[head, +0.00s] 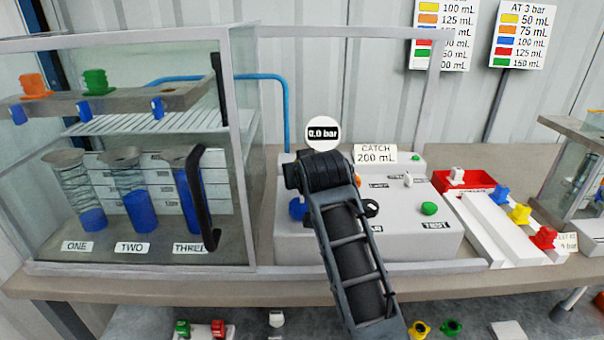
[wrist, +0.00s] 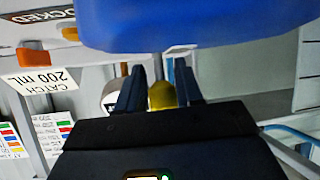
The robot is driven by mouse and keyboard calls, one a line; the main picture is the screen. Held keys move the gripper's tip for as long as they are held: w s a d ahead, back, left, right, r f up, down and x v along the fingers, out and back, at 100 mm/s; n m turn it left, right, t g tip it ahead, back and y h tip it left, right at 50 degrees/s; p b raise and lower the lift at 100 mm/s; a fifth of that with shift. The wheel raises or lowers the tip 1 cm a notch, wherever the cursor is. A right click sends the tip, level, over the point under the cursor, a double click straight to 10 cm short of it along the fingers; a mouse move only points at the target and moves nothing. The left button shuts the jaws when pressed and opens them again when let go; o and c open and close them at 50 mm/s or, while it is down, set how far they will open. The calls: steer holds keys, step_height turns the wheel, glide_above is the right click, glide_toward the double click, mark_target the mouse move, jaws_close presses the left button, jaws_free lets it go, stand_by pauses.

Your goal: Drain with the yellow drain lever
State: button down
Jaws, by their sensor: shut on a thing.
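In the wrist view my gripper (wrist: 160,84) has its two dark fingers on either side of a yellow rounded part (wrist: 162,96), which I take to be the yellow drain lever. The gripper is shut on it. In the head view my arm covers this spot on the grey console (head: 455,245), so neither the lever nor the fingertips show there. A round gauge (head: 322,133) behind my arm reads 0.0 bar. A card (head: 375,154) reads CATCH 200 mL, and it also shows upside down in the wrist view (wrist: 47,90).
A large blue part (wrist: 200,25) fills the top of the wrist view, close to my fingers. A glass cabinet (head: 243,150) with a black handle (head: 207,200) stands left. A green knob (head: 429,208) and a red tray (head: 470,183) are to the right of my arm.

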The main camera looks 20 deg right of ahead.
stand_by(0.4)
steer(key=c, duration=0.8)
jaws_free()
steer(key=shift+c, duration=0.2)
steer(key=shift+s, duration=0.1)
steer(key=shift+v, duration=3.85)
steer(key=shift+f, duration=0.1)
